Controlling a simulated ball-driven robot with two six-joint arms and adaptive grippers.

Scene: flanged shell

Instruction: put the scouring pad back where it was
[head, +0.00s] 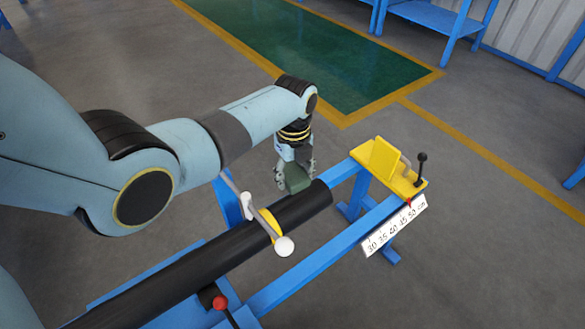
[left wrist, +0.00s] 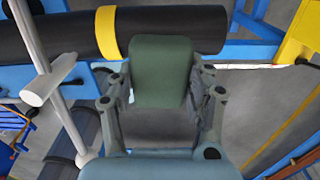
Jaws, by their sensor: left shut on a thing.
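My left gripper (head: 296,172) is shut on the scouring pad (head: 298,181), a dark green block. In the head view the pad is at the far end of the black cylinder (head: 312,203), close to its upper side. In the left wrist view the pad (left wrist: 160,72) stands between the two fingers of the gripper (left wrist: 162,92), in front of the cylinder (left wrist: 190,28). I cannot tell whether the pad touches the cylinder. The pad's former place cannot be told from these frames. My right gripper is not in view.
A blue frame (head: 322,252) carries the cylinder. A yellow band (head: 269,223) and a grey bar with white knobs (head: 284,246) cross the cylinder. A yellow stop (head: 384,158), a black-knobbed lever (head: 421,166) and a white scale (head: 394,228) are at the frame's far end.

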